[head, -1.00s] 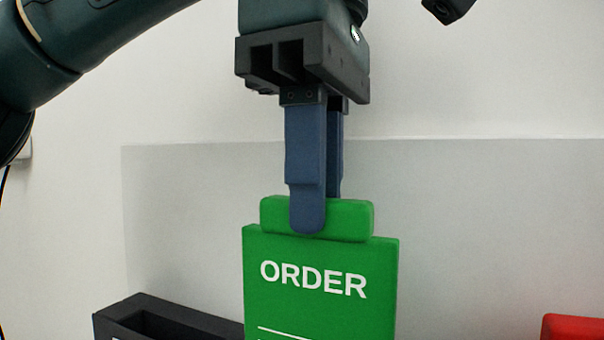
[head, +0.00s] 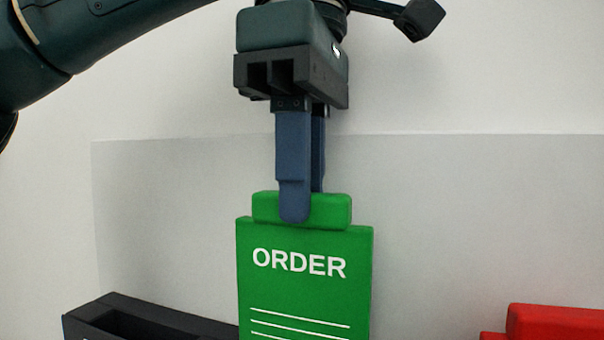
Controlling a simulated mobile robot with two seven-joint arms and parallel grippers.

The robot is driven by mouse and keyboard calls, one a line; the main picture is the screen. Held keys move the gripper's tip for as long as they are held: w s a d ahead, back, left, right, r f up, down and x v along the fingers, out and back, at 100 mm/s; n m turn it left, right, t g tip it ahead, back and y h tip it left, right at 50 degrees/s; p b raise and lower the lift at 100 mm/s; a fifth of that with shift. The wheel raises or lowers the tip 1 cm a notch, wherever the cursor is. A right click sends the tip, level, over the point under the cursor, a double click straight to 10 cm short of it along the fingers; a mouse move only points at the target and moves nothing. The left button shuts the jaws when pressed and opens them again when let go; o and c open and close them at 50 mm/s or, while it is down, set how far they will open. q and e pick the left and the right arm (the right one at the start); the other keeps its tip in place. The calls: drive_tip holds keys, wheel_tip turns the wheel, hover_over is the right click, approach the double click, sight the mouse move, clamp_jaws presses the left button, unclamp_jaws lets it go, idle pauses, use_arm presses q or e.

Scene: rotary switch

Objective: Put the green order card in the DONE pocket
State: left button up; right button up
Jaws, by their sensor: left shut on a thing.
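The green order card (head: 304,285) hangs upright in the middle of the head view, with "ORDER" and white lines on its face. My left gripper (head: 303,205) comes from above and is shut on the tab (head: 333,210) at the card's top. The card's lower edge is out of the picture. A black open-topped pocket (head: 150,318) shows at the lower left, partly behind the card; its label is cut off, so I cannot tell whether it is the DONE pocket. My right gripper is not in view.
A red object (head: 555,322) stands at the lower right, cut off by the picture's edge. A grey panel (head: 470,220) fills the back below a white wall. The space between the card and the red object looks clear.

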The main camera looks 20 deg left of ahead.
use_arm(q)
drive_tip(key=shift+f, duration=0.1)
drive_tip(key=shift+f+b, duration=0.7)
drive_tip(key=shift+f, duration=0.15)
drive_tip(key=o, duration=1)
